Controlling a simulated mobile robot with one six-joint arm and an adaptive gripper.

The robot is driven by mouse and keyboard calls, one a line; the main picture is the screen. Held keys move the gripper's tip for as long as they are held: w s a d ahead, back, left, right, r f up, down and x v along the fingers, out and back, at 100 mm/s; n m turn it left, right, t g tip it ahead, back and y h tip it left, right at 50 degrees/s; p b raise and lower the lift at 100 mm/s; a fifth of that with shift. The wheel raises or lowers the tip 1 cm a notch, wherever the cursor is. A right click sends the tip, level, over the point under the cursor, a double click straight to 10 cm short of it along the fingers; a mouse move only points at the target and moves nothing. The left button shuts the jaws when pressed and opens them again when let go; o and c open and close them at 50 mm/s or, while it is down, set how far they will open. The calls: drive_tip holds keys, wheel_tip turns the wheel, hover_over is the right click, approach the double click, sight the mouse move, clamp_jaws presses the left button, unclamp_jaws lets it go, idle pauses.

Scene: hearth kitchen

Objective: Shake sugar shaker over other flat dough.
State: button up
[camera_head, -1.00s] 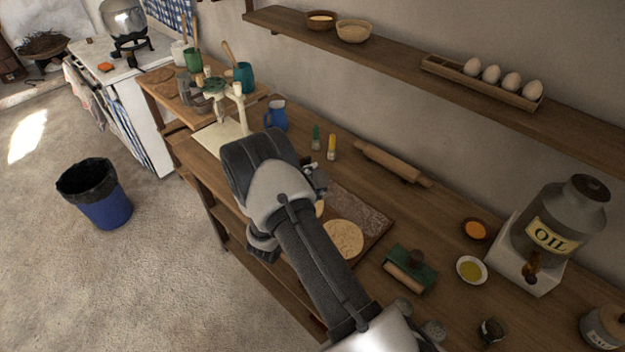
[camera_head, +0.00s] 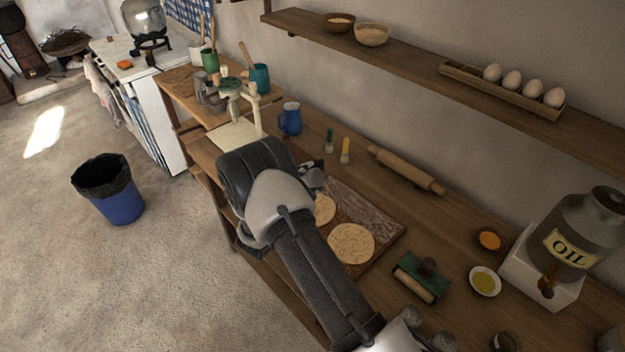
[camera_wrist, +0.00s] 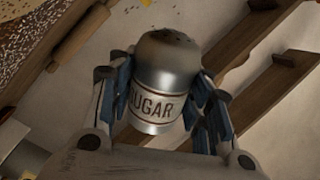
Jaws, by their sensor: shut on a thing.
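The sugar shaker (camera_wrist: 165,72) is a grey metal can with a domed top and a SUGAR label. It shows in the wrist view, where my gripper (camera_wrist: 160,85) is shut around its sides. Its top points toward the upper edge of that picture; I cannot tell its tilt in the room. Two round flat doughs lie on a floured dark board (camera_head: 388,225). The nearer dough (camera_head: 351,244) is fully visible with brown specks. The other dough (camera_head: 325,209) is partly hidden behind my wrist.
A green-and-wood tool (camera_head: 415,276), an oil bowl (camera_head: 485,281) and an oil container (camera_head: 568,245) stand right of the board. A shelf (camera_head: 420,65) with eggs runs above.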

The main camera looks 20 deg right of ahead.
drive_tip(key=shift+s+d+r, duration=0.1)
drive_tip(key=shift+s+d, duration=0.3)
drive_tip(key=shift+d, duration=0.1)
drive_tip(key=shift+s+a+p, duration=0.5)
drive_tip(key=shift+s+p, duration=0.5)
drive_tip(key=shift+s, duration=1.05)
drive_tip(key=shift+w+d+b, duration=1.15)
drive_tip(key=shift+w+d, duration=1)
drive_tip(key=shift+w, duration=1)
drive_tip(key=s+d, duration=0.1)
drive_tip(key=d, duration=0.1)
drive_tip(key=s+d+p, duration=0.1)
drive_tip(key=s+d, duration=0.1)
drive_tip(key=shift+s+d, duration=0.15)
drive_tip(key=shift+s, duration=0.05)
